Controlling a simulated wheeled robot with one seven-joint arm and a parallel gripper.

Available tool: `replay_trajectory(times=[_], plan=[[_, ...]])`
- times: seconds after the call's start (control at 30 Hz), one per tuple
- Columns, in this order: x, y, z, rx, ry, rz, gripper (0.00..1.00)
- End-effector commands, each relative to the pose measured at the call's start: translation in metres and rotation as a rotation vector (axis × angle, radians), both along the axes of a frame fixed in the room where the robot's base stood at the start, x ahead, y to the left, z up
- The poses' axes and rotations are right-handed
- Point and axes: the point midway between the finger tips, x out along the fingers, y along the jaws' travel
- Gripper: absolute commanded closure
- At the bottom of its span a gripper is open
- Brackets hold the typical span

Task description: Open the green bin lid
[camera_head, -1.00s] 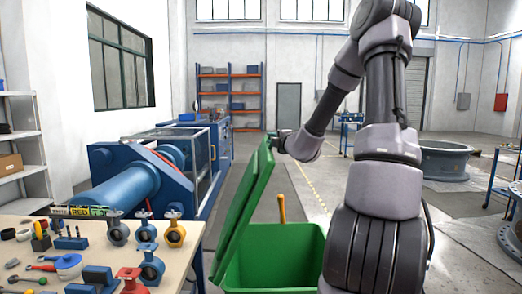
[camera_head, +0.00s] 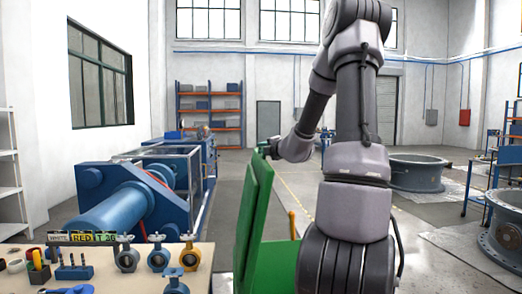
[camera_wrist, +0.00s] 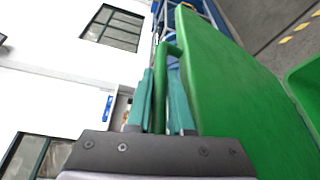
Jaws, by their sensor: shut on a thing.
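The green bin lid (camera_head: 257,220) stands raised and nearly upright along the left side of the green bin (camera_head: 280,262). In the wrist view the lid (camera_wrist: 235,95) fills the right half as a broad green panel. My gripper (camera_head: 268,149) is at the lid's top edge, partly hidden in the head view. In the wrist view its teal fingers (camera_wrist: 162,92) are closed around the lid's green bar handle (camera_wrist: 161,110). The lower part of the bin is cut off by the frame, and my arm hides its right side.
A workbench (camera_head: 205,262) with valves (camera_head: 127,258) and tools stands at the lower left. A blue machine (camera_head: 125,200) stands behind it. The floor behind and to the right is mostly clear, with large flanged rings (camera_head: 417,172) farther right.

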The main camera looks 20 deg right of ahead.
Motion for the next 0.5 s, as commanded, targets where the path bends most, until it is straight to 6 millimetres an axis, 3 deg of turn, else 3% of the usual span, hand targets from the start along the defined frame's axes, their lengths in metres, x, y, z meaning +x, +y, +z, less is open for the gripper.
replay_trajectory(times=[0.17, 0.2, 0.23, 0.5], plan=[[0.0005, -0.0002, 0.0007, -0.001, -0.002, 0.000, 1.00], [0.0006, -0.0001, 0.0007, -0.001, -0.002, 0.000, 0.76], [0.0006, -0.0001, 0.0007, -0.001, -0.002, 0.000, 0.68], [0.0002, 0.0004, 0.0003, 0.000, -0.001, 0.000, 0.68]])
